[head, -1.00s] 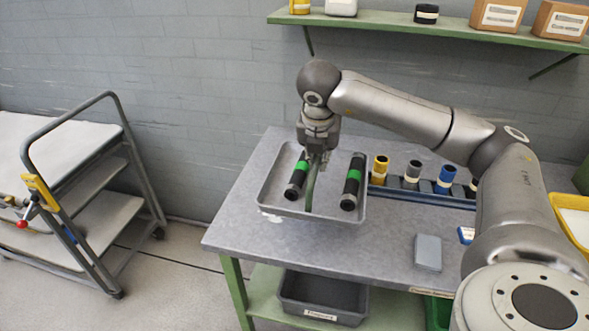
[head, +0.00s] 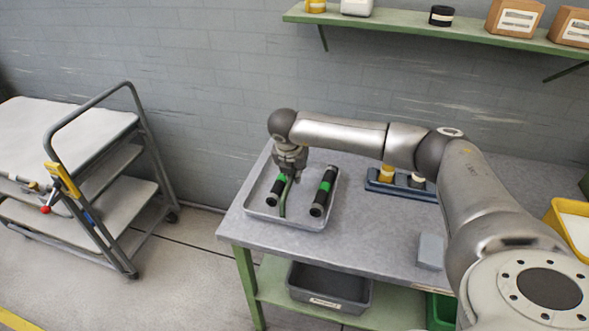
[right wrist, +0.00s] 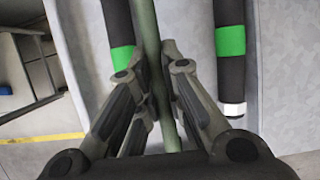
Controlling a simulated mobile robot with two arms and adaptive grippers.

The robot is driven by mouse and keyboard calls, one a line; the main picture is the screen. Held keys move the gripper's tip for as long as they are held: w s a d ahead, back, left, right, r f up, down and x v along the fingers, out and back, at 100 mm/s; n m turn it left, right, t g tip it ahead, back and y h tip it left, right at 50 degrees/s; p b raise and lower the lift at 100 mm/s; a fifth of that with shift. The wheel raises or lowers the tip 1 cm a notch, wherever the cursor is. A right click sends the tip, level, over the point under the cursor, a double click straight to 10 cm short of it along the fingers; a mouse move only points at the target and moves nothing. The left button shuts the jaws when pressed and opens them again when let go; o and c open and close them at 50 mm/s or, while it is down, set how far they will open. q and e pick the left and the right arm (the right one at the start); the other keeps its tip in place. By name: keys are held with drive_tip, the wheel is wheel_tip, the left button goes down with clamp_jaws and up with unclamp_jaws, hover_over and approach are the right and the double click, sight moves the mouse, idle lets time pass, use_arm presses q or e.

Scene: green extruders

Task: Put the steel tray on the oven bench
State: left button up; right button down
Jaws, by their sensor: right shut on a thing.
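The steel tray (head: 333,200) is over the left end of the grey workbench (head: 375,243). Two dark cylinders with green bands lie in it, a left one (head: 273,192) and a right one (head: 323,191). A green handle bar (head: 284,203) runs along the tray's middle. My right gripper (head: 290,176) is shut on this bar, and the right wrist view shows the bar (right wrist: 150,45) between its fingers. The tray looks level; I cannot tell whether it touches the bench top. My left gripper is out of view.
A wheeled cart (head: 135,150) stands at the left, with open floor (head: 190,270) between it and the bench. A blue rack (head: 405,191) with bottles stands right of the tray. A grey box (head: 431,251) sits near the front edge. A dark bin (head: 330,292) is on the lower shelf.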

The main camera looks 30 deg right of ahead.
drive_tip(key=shift+w+f, duration=0.1)
drive_tip(key=shift+f, duration=0.15)
drive_tip(key=shift+f, duration=0.1)
drive_tip(key=c, duration=1.5)
unclamp_jaws()
drive_tip(key=shift+c, duration=0.2)
